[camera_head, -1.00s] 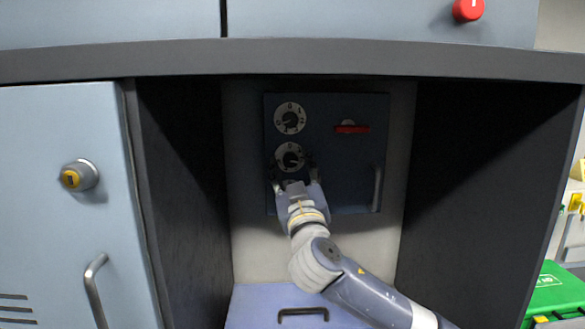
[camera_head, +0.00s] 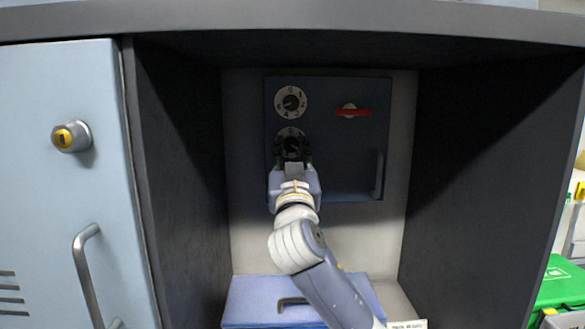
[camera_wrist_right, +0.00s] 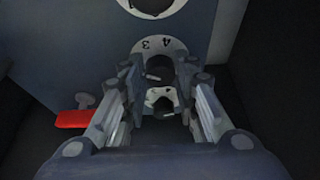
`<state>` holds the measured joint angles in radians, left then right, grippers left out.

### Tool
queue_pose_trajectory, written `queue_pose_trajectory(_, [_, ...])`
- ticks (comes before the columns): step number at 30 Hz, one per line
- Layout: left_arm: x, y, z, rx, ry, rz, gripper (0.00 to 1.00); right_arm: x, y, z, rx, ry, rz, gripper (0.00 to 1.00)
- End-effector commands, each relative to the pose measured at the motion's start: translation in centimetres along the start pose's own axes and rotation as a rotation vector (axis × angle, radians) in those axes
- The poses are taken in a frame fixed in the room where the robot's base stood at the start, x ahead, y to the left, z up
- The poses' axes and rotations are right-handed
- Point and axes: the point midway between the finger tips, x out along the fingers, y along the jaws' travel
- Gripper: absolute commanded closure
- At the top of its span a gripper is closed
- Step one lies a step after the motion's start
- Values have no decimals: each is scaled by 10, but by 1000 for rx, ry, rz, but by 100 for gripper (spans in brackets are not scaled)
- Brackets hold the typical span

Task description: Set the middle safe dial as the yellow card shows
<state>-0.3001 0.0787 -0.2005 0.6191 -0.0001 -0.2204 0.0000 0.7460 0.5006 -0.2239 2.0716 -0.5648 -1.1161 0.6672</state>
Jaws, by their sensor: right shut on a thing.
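The dark blue safe (camera_head: 340,175) is at the back of the recess. Its top dial (camera_head: 291,102) shows clear in the head view. The middle dial (camera_head: 286,133) is below it, mostly covered by my right gripper (camera_head: 292,150). In the right wrist view the middle dial (camera_wrist_right: 152,44) shows the numerals 4 and 3 upside down, and my right gripper (camera_wrist_right: 160,72) is shut on its dark knob. The knob's pointer cannot be read. A lower dial (camera_wrist_right: 152,4) shows at that view's top edge. I cannot make out the yellow card. My left gripper is not in view.
A red lever (camera_head: 351,112) sits right of the top dial, and a grey handle (camera_head: 378,172) lower right. Dark side walls close in the recess. A blue case (camera_head: 250,300) lies below. A locker door with a yellow lock (camera_head: 70,136) is at left, a green box (camera_head: 560,280) at right.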

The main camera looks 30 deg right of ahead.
Motion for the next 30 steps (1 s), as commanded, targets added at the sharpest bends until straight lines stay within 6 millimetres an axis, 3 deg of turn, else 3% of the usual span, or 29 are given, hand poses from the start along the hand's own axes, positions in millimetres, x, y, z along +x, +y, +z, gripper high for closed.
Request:
queue_pose_trajectory(1, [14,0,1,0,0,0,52,-3,-2,6,47,-2,15,96])
queue_pose_trajectory(12, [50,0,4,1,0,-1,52,-2,-5,4,308,-3,124,96])
queue_pose_trajectory(30, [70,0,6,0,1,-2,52,1,-6,-1,523,-1,217,96])
